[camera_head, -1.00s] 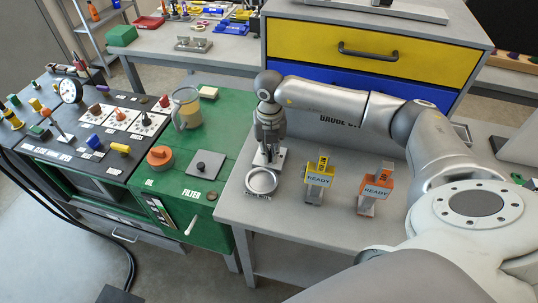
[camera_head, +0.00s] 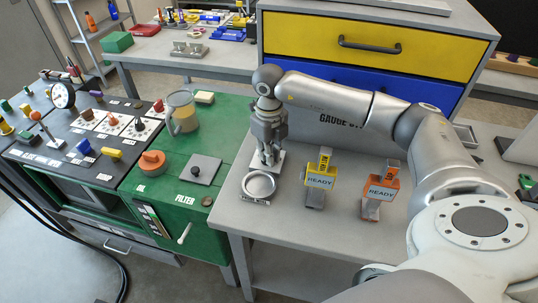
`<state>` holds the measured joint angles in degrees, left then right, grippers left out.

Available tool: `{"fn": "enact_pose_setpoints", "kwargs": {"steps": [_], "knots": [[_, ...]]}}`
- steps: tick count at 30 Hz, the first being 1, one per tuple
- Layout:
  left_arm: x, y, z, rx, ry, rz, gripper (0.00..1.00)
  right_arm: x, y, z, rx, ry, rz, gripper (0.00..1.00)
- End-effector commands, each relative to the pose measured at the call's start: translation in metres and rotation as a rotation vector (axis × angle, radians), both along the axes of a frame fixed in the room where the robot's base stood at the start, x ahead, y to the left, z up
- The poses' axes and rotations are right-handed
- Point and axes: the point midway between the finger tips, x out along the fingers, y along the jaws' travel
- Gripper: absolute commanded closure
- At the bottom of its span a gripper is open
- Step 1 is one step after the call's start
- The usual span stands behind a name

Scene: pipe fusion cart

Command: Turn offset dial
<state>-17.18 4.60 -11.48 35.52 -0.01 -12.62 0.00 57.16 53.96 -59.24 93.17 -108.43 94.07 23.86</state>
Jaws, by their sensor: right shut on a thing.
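My right gripper (camera_head: 268,152) points down at the left end of the grey gauge bench (camera_head: 288,220). Its fingers are shut on a small part at a pale upright plate (camera_head: 277,164); the fingers mostly hide that part, and I cannot read any dial marking there. A round silver dish-like piece (camera_head: 259,185) sits just in front of the fingers. To the right stand a yellow-topped READY gauge (camera_head: 320,178) and an orange-topped READY gauge (camera_head: 382,187), both upright and apart from the gripper. My left gripper is out of view.
A drawer cabinet (camera_head: 375,45) stands behind my right arm. The bench front is clear.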

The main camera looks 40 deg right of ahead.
Motion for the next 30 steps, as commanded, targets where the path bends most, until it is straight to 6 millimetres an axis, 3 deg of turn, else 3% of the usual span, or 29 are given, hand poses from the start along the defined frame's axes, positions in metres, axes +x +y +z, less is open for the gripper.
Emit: {"fn": "enact_pose_setpoints", "kwargs": {"steps": [15, 16, 20, 30], "knots": [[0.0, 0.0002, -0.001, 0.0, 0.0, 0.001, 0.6, 0.0011, -0.0008, 0.0017, 0.0, -0.004, 0.016, 1.0], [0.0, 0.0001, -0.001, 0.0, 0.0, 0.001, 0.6, 0.0011, -0.0008, 0.0017, 0.0, -0.004, 0.015, 0.87], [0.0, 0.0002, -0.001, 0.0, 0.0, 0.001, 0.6, 0.0008, -0.0007, 0.0013, 0.0, -0.003, 0.015, 0.71], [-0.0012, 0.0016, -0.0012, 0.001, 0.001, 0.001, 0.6, 0.0006, -0.0003, 0.002, 0.0, -0.002, 0.016, 0.7]]}}
